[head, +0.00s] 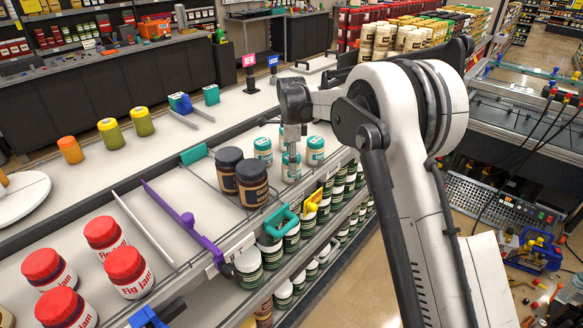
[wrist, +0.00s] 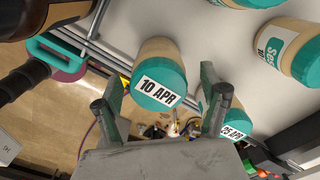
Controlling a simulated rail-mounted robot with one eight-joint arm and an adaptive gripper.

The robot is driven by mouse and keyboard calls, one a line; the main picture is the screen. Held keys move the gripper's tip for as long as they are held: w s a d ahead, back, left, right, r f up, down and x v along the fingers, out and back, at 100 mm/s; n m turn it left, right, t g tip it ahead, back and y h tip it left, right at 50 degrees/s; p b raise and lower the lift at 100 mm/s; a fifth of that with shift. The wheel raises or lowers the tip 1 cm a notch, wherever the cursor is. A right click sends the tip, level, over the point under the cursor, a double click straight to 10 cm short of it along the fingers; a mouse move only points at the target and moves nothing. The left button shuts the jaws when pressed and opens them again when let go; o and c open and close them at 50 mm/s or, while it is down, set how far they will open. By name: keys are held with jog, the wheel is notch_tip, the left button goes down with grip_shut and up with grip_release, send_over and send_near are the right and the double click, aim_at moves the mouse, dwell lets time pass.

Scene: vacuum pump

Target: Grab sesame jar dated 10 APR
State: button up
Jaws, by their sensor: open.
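The sesame jar dated 10 APR (wrist: 160,86) has a teal lid and a pale tan body, and its white date label faces the wrist camera. My gripper (wrist: 163,88) is open, with one finger to each side of this jar in the picture; I cannot tell how far it stands from the jar. A second teal-lidded jar dated 25 APR (wrist: 231,131) is partly hidden behind the right finger. In the head view my gripper (head: 293,145) points down over the teal-lidded jars, with one jar (head: 291,170) just below it. Its date is not readable there.
Other sesame jars stand close by (head: 263,148) (head: 315,147). Two dark jars (head: 252,182) stand just left of the gripper. A teal handle (head: 280,223) sticks out at the shelf's front edge. Red-lidded fig jam jars (head: 127,270) stand beyond a purple divider (head: 170,207).

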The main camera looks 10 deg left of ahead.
jog(key=shift+f, duration=1.5)
jog(key=shift+s, duration=0.1)
jog(key=c, duration=1.5)
